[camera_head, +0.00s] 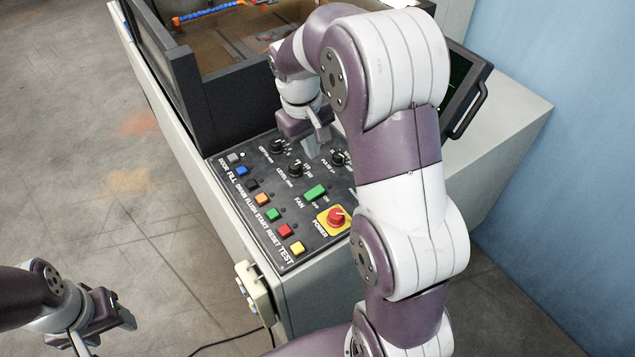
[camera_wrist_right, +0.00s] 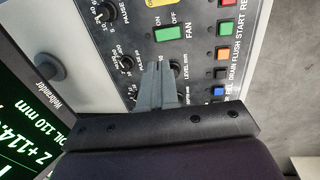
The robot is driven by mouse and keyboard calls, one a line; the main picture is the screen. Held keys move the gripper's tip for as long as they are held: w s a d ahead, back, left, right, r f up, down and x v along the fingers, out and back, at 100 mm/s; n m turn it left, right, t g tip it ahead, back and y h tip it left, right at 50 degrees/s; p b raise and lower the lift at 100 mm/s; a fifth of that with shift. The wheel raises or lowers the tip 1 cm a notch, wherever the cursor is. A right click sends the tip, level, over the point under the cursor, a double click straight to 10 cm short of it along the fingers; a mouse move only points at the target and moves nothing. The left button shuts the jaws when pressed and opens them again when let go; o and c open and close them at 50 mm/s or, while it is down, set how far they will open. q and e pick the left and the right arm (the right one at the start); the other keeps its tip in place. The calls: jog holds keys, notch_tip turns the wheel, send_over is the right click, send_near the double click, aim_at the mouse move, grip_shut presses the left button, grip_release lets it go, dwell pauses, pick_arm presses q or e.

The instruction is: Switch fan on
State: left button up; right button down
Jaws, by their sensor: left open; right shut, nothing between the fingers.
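The green fan switch (camera_head: 315,192) sits on the black control panel (camera_head: 243,199), beside the FAN label with ON and OFF marks. It also shows in the right wrist view (camera_wrist_right: 168,34), just beyond the fingertips. My right gripper (camera_head: 313,150) is shut and empty over the panel's knobs, a short way behind the switch. In the right wrist view its closed fingers (camera_wrist_right: 157,66) point toward the switch, with a visible gap. Whether the fingertips touch the panel cannot be told. My left gripper (camera_head: 95,345) is open, low at the left, away from the panel.
The LEVEL knob (camera_head: 296,169) and other knobs surround my right fingers. A row of coloured buttons runs along the panel's left edge, including a green one (camera_head: 273,215). A red power knob (camera_head: 337,216) on yellow sits near the switch. A monitor (camera_head: 466,88) stands at the right.

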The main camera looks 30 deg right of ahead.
aim_at(320, 189)
jog(key=f, duration=0.3)
jog(key=d+f, duration=0.1)
jog(key=f, duration=0.3)
jog(key=f+p, duration=0.1)
jog(key=f, duration=0.3)
jog(key=shift+d+f, duration=0.25)
jog(key=shift+d, duration=0.05)
jog(key=shift+w+d+f, duration=0.1)
jog(key=shift+w+f, duration=0.05)
jog(key=shift+f, duration=0.5)
